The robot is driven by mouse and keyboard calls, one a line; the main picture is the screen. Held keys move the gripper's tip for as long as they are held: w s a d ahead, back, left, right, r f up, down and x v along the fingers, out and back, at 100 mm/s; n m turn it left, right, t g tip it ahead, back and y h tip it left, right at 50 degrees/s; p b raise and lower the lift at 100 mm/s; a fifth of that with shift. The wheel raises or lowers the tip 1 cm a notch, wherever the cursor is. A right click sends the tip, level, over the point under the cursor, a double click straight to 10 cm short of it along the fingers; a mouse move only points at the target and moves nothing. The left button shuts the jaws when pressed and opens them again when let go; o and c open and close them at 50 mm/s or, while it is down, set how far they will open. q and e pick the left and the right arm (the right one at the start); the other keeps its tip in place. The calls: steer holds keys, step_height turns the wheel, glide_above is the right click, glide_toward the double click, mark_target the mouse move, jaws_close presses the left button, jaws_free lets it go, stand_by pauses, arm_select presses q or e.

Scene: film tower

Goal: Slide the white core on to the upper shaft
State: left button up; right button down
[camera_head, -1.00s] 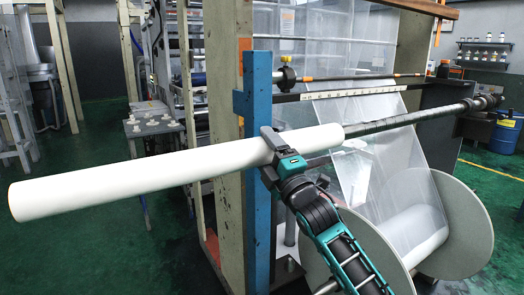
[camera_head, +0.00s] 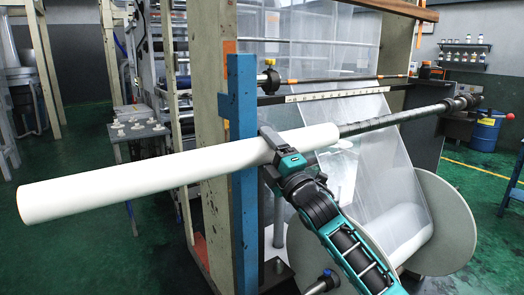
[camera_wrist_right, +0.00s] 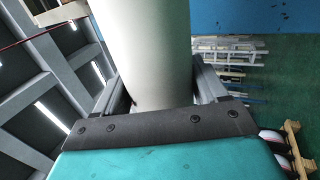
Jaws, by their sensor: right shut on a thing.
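The white core (camera_head: 130,184) is a long white tube running from lower left to the middle of the head view. My right gripper (camera_head: 277,148) is shut around it near its right end. The core also fills the upper middle of the right wrist view (camera_wrist_right: 145,50), between the jaws (camera_wrist_right: 155,95). The upper shaft (camera_head: 400,117) is a dark bar running up to the right. Its near end is hidden at the core's right end, which appears lined up with it. I cannot tell how far the shaft is inside. My left gripper is not in view.
A blue post (camera_head: 243,175) stands right beside the core and gripper. Clear film (camera_head: 375,150) hangs below the shaft, down to a roll between round flanges (camera_head: 440,225). A thinner rod (camera_head: 340,79) lies above. A small table (camera_head: 135,130) stands at the left.

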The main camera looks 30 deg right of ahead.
mark_target(335, 140)
steer(key=shift+d+r, duration=0.1)
steer(key=shift+d, duration=1)
steer(key=d, duration=0.6)
steer(key=d+b, duration=0.1)
steer(key=d, duration=0.5)
steer(key=d+b, duration=0.1)
steer(key=d, duration=0.5)
steer(key=shift+w, duration=0.35)
